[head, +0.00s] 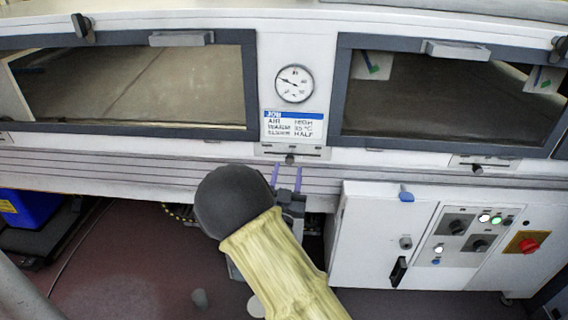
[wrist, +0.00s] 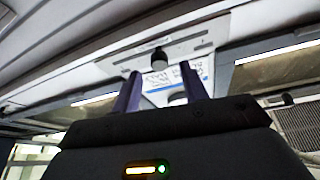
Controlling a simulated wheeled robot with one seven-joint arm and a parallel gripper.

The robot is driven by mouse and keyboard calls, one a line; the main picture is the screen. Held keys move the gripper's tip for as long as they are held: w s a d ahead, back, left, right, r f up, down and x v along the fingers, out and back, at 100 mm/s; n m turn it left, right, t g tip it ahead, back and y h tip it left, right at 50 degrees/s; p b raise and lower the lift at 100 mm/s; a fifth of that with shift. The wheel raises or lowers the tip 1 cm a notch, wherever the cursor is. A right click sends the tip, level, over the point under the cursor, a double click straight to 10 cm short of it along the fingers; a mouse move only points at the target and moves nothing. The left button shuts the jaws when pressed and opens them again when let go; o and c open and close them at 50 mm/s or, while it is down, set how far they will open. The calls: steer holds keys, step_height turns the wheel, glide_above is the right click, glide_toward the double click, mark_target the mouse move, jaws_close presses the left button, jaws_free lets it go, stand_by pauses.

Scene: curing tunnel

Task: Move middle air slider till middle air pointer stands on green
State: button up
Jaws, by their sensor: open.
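The middle air slider appears to be the dark knob (head: 290,160) on a pale slotted plate (head: 311,152) under the job card, near the middle of its slot. The same knob (wrist: 159,60) shows in the wrist view, beyond and between my fingertips. My gripper (head: 287,172) is open and empty, its two purple fingers pointing up just below the knob; they also show in the wrist view (wrist: 160,80). A white card with a green mark (head: 373,66) hangs behind the right window. I cannot tell whether it belongs to the middle air pointer.
A round gauge (head: 295,84) sits above the job card (head: 292,128), between two dark-framed windows. Another slider knob (head: 477,169) is at the right. A control box (head: 385,235) with a red button (head: 528,245) stands below right. A blue bin (head: 30,207) is low left.

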mark_target(291, 161)
steer(key=shift+x, duration=1.65)
steer(key=shift+a, duration=0.1)
jaws_close()
steer(key=shift+b, duration=0.4)
steer(key=shift+d, duration=0.3)
jaws_free()
